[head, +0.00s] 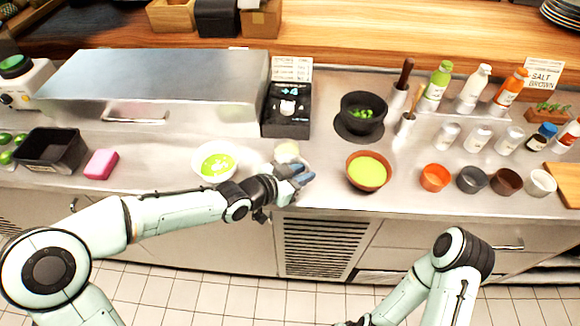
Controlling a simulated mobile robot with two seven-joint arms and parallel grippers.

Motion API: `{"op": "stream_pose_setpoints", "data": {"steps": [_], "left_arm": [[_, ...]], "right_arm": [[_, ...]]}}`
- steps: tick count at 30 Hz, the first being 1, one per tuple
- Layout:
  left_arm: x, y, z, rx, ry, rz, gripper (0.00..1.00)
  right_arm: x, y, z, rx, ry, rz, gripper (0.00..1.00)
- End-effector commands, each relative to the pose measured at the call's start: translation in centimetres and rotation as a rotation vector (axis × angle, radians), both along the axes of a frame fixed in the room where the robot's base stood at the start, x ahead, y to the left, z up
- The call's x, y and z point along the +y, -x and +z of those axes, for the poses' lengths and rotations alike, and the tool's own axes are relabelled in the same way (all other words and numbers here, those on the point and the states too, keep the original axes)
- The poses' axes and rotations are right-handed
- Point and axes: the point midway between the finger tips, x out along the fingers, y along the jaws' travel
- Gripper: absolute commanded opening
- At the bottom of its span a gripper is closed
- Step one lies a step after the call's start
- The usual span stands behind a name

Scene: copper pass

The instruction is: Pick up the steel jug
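A small round vessel with a pale cream top (287,151), which looks like the steel jug, stands near the counter's front edge, just behind my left gripper. Its lower body is mostly hidden by the gripper. My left gripper (299,174) is at the jug's near side, with its grey-blue fingers pointing right. I cannot tell whether the fingers touch the jug or how far apart they are. My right arm comes in at the lower right. Its gripper (354,322) is cut off at the bottom edge, low in front of the counter.
A black scale (287,110) is behind. Several small cups, including an orange one (435,178), line the right front. A pink sponge (101,164) lies left.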

Motion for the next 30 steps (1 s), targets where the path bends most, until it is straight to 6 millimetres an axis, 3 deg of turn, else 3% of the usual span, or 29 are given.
{"op": "stream_pose_setpoints", "data": {"steps": [6, 14, 15, 17, 30], "left_arm": [[-1.4, -1.2, -0.8, -0.001, 0.001, -0.002, 0.24], [-1.4, -1.5, -0.8, -0.001, -0.001, 0.000, 0.24], [-1.4, -1.4, -0.8, -0.001, -0.001, 0.000, 0.21], [-1.4, -1.4, -0.8, -0.001, -0.001, 0.000, 0.01], [-1.4, -1.4, -0.6, -0.004, -0.001, 0.000, 0.00]], "right_arm": [[0.0, 0.3, -1.0, 0.004, 0.000, 0.000, 0.43], [0.0, 0.3, -1.0, 0.004, 0.000, 0.000, 0.43], [0.0, 0.3, -1.0, 0.004, 0.000, 0.000, 0.43], [0.0, 0.3, -1.0, 0.004, 0.000, 0.000, 0.43], [0.0, 0.3, -1.0, 0.003, 0.000, 0.000, 0.43]]}}
